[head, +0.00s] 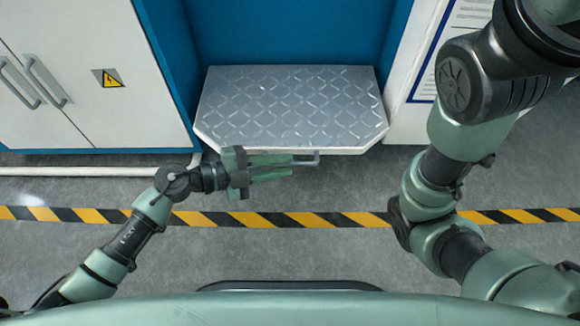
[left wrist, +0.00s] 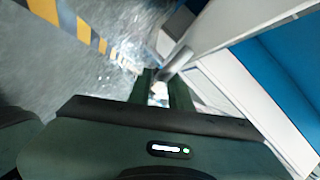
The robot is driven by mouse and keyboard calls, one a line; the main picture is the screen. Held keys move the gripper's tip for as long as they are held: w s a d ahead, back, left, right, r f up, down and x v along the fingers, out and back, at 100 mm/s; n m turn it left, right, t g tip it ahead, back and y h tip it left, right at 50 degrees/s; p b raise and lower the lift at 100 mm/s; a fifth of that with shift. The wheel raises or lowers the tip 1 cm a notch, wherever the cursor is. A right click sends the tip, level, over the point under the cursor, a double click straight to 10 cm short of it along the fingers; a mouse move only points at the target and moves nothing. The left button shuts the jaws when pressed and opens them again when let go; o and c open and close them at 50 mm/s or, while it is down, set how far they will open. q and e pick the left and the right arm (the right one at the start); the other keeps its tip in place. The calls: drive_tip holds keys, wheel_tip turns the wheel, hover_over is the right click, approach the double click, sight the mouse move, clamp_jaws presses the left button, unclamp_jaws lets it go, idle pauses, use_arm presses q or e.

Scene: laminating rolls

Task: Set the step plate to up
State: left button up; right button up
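The step plate (head: 290,105) is a silver panel with a raised diamond pattern, low in front of the blue recess, with its patterned face showing to the head camera. A thin grey bar handle (head: 316,158) sits at its near edge. It also shows in the left wrist view (left wrist: 175,62). My left gripper (head: 291,166) reaches in from the left along the front edge, its two green fingers close together on either side of the handle's bar. The fingers also show in the left wrist view (left wrist: 160,82) and appear shut on the bar. My right gripper is out of view.
A white cabinet (head: 85,75) with a yellow warning sign stands on the left. A white panel with a printed sheet (head: 450,35) is on the right. A yellow and black floor stripe (head: 330,219) crosses the grey floor, which is clear.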

use_arm(q)
drive_tip(key=shift+b+x, duration=0.45)
drive_tip(key=shift+x, duration=0.9)
clamp_jaws()
idle(0.4)
